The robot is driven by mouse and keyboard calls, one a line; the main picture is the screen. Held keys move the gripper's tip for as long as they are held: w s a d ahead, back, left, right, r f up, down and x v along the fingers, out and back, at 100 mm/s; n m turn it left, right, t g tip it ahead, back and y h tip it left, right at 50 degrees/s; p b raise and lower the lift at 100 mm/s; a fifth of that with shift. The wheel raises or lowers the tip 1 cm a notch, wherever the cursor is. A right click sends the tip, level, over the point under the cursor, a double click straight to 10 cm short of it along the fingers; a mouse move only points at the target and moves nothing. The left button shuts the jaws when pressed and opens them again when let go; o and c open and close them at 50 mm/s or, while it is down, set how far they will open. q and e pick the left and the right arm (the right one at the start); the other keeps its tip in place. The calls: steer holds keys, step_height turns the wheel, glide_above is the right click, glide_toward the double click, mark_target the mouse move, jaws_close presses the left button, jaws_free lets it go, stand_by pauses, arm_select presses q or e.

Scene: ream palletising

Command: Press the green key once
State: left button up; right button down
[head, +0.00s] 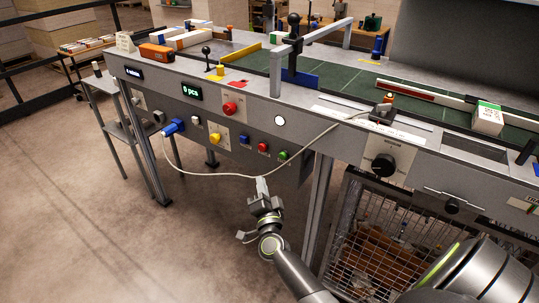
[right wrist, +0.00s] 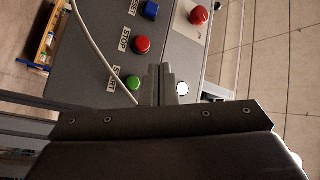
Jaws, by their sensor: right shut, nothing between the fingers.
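The green key (head: 283,155) is on the sloped front panel of the machine, at the right end of a row of coloured keys. In the right wrist view the green key (right wrist: 133,83) shows beside the label START, just left of my fingertips. My right gripper (head: 262,184) is in front of and below the panel, a little left of the green key in the head view. Its fingers (right wrist: 160,80) are shut together with nothing between them. They appear apart from the key. My left gripper is not in view.
Next to the green key are a red key (head: 263,147) and a blue key (head: 244,139). A pale cable (head: 240,176) hangs from a blue plug (head: 172,128) across the panel front near my gripper. A wire cage (head: 375,245) stands below right.

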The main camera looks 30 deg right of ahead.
mark_target(283, 156)
steer(key=shift+w+r, duration=0.15)
steer(key=shift+r, duration=0.35)
steer(key=w+d+b, duration=0.1)
steer(key=w+d, duration=0.2)
steer(key=d, duration=0.5)
steer(key=shift+w, duration=0.2)
steer(key=shift+d, duration=0.1)
stand_by(1.8)
steer(key=shift+w+d, duration=0.15)
steer(key=shift+d, duration=0.15)
